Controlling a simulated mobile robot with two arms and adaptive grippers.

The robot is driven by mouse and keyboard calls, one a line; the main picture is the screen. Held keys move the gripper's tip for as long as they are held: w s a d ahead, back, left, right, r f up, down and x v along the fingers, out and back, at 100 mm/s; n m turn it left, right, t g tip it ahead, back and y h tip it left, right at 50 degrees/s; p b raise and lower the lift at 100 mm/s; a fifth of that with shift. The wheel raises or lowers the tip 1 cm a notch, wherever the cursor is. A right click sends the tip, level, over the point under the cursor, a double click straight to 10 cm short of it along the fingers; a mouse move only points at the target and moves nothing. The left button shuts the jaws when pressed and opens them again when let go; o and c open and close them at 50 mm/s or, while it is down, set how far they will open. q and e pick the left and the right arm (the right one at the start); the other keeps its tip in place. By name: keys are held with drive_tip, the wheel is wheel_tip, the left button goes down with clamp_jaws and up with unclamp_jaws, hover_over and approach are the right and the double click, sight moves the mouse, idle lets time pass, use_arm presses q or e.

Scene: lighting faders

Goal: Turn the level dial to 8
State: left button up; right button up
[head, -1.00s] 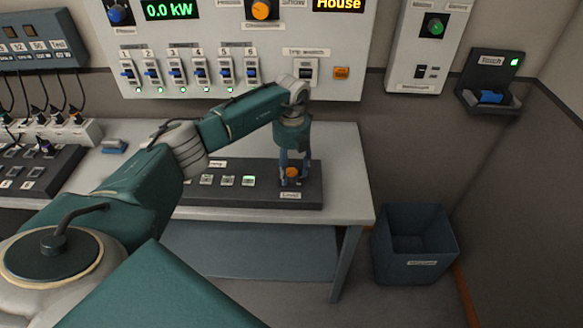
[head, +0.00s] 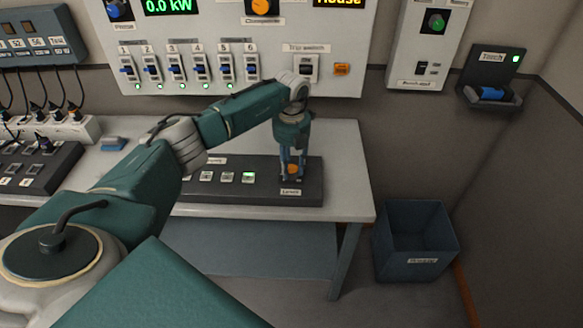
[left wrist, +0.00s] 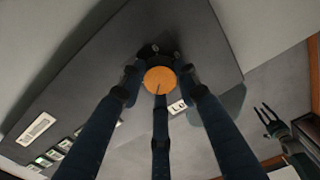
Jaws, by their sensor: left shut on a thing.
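The level dial (head: 292,169) is an orange knob at the right end of the dark console (head: 265,195), above a small white "Level" label (head: 290,191). My left gripper (head: 292,168) points down from above and is shut on the dial. In the left wrist view the dial (left wrist: 159,80) sits among the dark blue fingers, its dark pointer line towards the bottom of the picture. The scale is too small or hidden to read. My right gripper (left wrist: 269,118) shows at the right of the left wrist view, away from the console, with its fingers apart.
The console stands on a light table (head: 345,175). A wall panel with several switches and an orange dial (head: 262,7) is behind. A blue waste bin (head: 415,240) stands on the floor at the right. A dark console with keys (head: 35,165) is at the left.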

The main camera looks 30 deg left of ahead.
use_arm(q)
drive_tip(key=m+b, duration=0.2)
drive_tip(key=m, duration=0.2)
drive_tip(key=shift+f+b, duration=0.1)
drive_tip(key=shift+b, duration=0.2)
drive_tip(key=m+b, duration=0.2)
drive_tip(key=m, duration=0.3)
drive_tip(key=shift+m+b, duration=0.3)
drive_tip(key=m+b, duration=0.1)
drive_tip(key=m, duration=0.3)
drive_tip(key=shift+m+b, duration=0.3)
drive_tip(key=shift+b, duration=0.05)
drive_tip(key=m+b, duration=0.1)
drive_tip(key=m, duration=0.4)
drive_tip(key=shift+w, duration=0.1)
drive_tip(key=m+b, duration=0.1)
drive_tip(key=m, duration=0.4)
drive_tip(key=shift+m, duration=0.4)
drive_tip(key=m+b, duration=0.1)
drive_tip(key=m, duration=1)
drive_tip(key=shift+r+m, duration=0.2)
drive_tip(key=shift+m, duration=0.2)
drive_tip(key=shift+m+b, duration=0.35)
drive_tip(key=shift+m, duration=2.15)
